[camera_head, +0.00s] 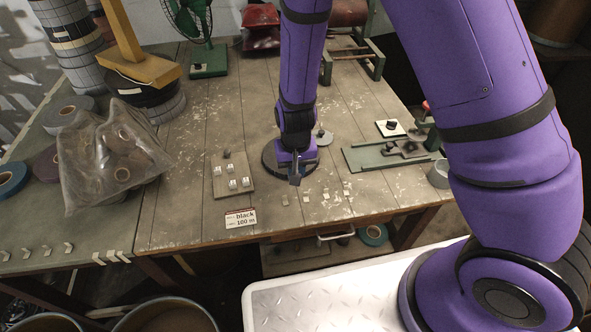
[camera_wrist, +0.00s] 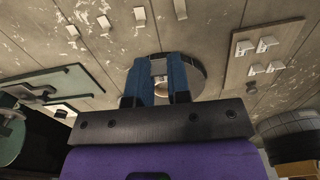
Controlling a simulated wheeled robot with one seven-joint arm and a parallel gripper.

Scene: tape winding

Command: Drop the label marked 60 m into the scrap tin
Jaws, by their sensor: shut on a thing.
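My gripper (camera_head: 295,182) is over the middle of the table, fingers pointing down. In the wrist view its two blue fingers (camera_wrist: 159,72) are shut on a small grey piece (camera_wrist: 158,67); no marking on it can be read. Behind it lies a dark round roll (camera_head: 272,158) with a pale centre. Small pale labels stand on a wooden board (camera_head: 218,187) to the left, and several more (camera_head: 325,196) lie along the front of the table. Their print is too small to read. A grey open can (camera_head: 438,174), perhaps the scrap tin, stands at the right edge.
A card reading "black 100 m" (camera_head: 240,218) lies at the front edge. A green metal fixture (camera_head: 370,157) lies on the right. A clear bag of rolls (camera_head: 110,155) sits on the left, and a green fan (camera_head: 207,60) stands behind. Bare planks lie between.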

